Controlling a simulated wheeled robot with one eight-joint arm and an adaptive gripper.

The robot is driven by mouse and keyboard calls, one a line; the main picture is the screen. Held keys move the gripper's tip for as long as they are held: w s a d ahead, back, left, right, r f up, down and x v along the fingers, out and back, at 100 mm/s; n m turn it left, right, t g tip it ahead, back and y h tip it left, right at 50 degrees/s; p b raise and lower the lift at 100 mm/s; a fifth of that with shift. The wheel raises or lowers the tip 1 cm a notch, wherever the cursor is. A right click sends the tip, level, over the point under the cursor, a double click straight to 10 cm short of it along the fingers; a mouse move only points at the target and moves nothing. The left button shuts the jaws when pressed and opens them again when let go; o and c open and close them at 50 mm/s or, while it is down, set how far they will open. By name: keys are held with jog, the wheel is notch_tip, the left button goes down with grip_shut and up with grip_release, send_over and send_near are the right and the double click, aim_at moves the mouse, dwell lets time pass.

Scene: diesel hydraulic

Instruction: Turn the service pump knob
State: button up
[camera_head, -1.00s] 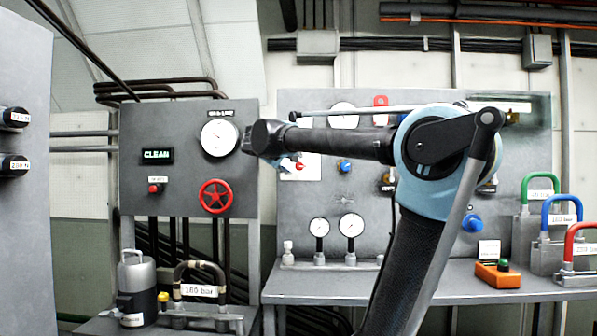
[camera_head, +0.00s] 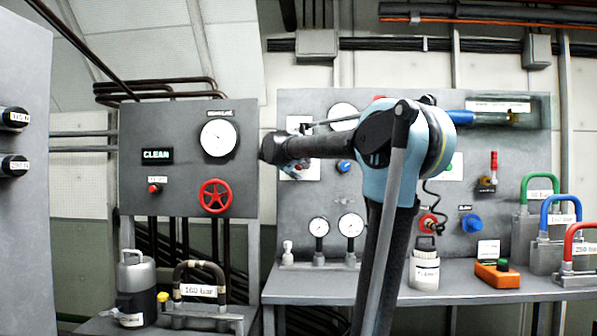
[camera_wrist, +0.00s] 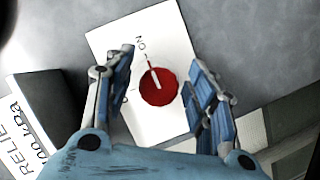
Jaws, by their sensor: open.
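A round red knob (camera_wrist: 159,87) with a white pointer line sits on a white plate (camera_wrist: 165,35) marked "ON". No pump name is readable there. My gripper (camera_wrist: 164,60) is open, with one blue finger on either side of the knob in the wrist view. I cannot tell how deep the fingertips reach or whether they touch it. In the head view, my gripper (camera_head: 291,170) is small and dark in front of the white plate (camera_head: 313,171) on the middle panel. It partly hides the knob there.
A dark block labelled "RELIE..." (camera_wrist: 25,130) stands beside the plate in the wrist view. The left panel has a red valve wheel (camera_head: 215,197) and gauge (camera_head: 218,139). Two gauges (camera_head: 350,225) stand on the bench below. A white canister (camera_head: 424,270) stands further right.

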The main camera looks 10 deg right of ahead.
jog(key=shift+c, duration=0.2)
jog(key=c, duration=1)
jog(key=shift+a, duration=0.1)
jog(key=shift+c, duration=0.2)
jog(key=n+h, duration=0.1)
jog(key=n, duration=0.2)
jog(key=shift+n+t+h, duration=0.3)
jog(key=shift+n+t, duration=0.1)
jog(key=n, duration=0.2)
jog(key=n+t+h, duration=0.1)
jog(key=n, duration=0.1)
jog(key=shift+f+t, duration=0.1)
jog(key=shift+t, duration=0.2)
jog(key=n+t, duration=0.2)
jog(key=n, duration=0.3)
jog(key=shift+n+t+y, duration=0.35)
jog(key=shift+n+t, duration=0.1)
jog(key=shift+n, duration=0.9)
jog(key=shift+n+t+y, duration=0.35)
jog(key=shift+n+t, duration=0.1)
jog(key=shift+n, duration=0.9)
jog(key=o, duration=1.1)
